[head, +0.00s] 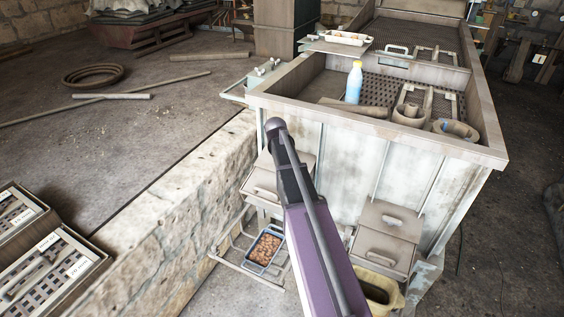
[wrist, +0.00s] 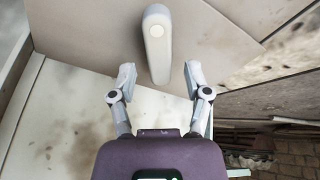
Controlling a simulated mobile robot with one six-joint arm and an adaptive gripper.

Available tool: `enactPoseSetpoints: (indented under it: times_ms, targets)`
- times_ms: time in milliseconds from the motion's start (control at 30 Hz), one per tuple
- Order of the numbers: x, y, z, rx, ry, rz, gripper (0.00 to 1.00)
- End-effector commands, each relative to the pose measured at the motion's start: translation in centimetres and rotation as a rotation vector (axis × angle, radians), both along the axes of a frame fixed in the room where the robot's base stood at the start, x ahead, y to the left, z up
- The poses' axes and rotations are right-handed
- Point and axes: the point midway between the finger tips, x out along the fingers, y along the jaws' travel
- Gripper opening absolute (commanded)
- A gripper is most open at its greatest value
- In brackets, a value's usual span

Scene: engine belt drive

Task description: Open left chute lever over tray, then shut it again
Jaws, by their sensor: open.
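The left chute (head: 262,185) is a grey-beige box on the side of the pale machine, partly hidden behind my arm. In the wrist view a pale rounded lever (wrist: 156,42) stands out from a beige panel (wrist: 95,35). My gripper (wrist: 159,82) is open, with one fingertip on each side of the lever's near end and a visible gap on both sides. Nothing is held. In the head view my arm hides the gripper. The tray (head: 247,257), filled with brown lumps, sits on a rack below the left chute.
A right chute (head: 385,237) with handles hangs on the same machine, above a yellowish container (head: 383,293). A stone wall (head: 150,215) runs along the left. A blue-white bottle (head: 354,83) stands in the machine's top. The floor at upper left is mostly open.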

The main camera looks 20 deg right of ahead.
Motion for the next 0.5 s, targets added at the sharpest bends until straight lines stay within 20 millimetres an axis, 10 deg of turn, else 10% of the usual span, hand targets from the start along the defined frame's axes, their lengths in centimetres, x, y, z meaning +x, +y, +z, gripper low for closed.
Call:
enactPoseSetpoints:
  times_ms: [500]
  targets:
    - [0.41,-0.32,-1.17,0.0,0.0,0.0,0.63]
